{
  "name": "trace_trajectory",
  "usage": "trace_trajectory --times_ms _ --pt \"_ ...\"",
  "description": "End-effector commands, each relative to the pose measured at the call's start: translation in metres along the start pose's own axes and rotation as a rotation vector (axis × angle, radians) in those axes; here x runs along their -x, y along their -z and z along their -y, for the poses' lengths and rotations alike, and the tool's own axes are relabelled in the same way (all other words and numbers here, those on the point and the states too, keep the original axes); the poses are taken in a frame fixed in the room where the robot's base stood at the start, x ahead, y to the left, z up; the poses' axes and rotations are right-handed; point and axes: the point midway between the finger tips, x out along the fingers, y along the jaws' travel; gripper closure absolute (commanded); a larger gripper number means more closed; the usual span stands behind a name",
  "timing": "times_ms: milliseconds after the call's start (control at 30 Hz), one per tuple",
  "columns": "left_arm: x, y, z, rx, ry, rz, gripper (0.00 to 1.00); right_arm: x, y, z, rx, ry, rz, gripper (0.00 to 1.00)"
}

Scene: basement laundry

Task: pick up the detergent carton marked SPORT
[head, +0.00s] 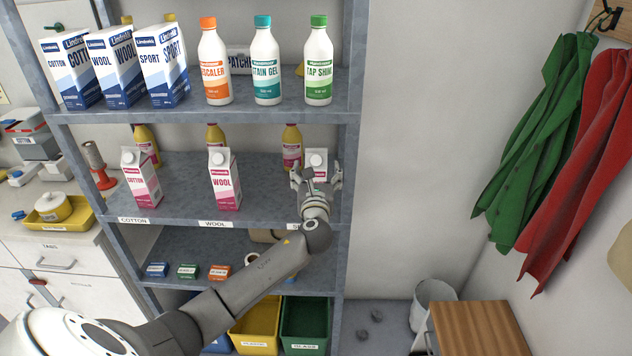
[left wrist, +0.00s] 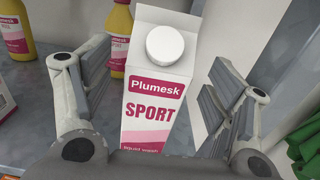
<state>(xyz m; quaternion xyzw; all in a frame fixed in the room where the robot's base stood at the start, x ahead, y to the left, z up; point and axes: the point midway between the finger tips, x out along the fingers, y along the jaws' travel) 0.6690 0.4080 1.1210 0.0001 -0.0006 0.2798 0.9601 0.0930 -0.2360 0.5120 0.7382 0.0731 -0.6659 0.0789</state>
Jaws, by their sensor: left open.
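The SPORT carton (left wrist: 152,112) is white with a pink label reading Plumesk SPORT and a round white cap. It stands upright on the middle shelf, at its right end; in the head view its top (head: 317,157) shows behind my gripper, which hides the lower part. My left gripper (head: 316,181) is open in front of the carton. In the left wrist view the carton stands between the two spread fingers, with visible gaps on both sides. My right gripper is not in view.
On the same shelf stand a WOOL carton (head: 224,182), a COTTON carton (head: 141,178) and yellow bottles (head: 291,147) behind. Above are boxes, one SPORT box (head: 165,72), and bottles (head: 318,68). The shelf's right post (head: 350,130) is close to my gripper.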

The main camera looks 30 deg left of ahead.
Motion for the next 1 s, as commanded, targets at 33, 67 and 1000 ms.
trace_trajectory --times_ms 33,67,1000 --pt "-0.007 -0.004 -0.001 -0.002 -0.003 0.000 0.21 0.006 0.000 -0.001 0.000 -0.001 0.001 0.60" --pt "-0.012 -0.004 -0.002 -0.002 -0.003 0.000 0.21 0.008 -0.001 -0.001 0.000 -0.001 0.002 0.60" --pt "-0.036 0.000 -0.002 0.000 0.000 0.000 0.73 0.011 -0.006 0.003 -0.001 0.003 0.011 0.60"
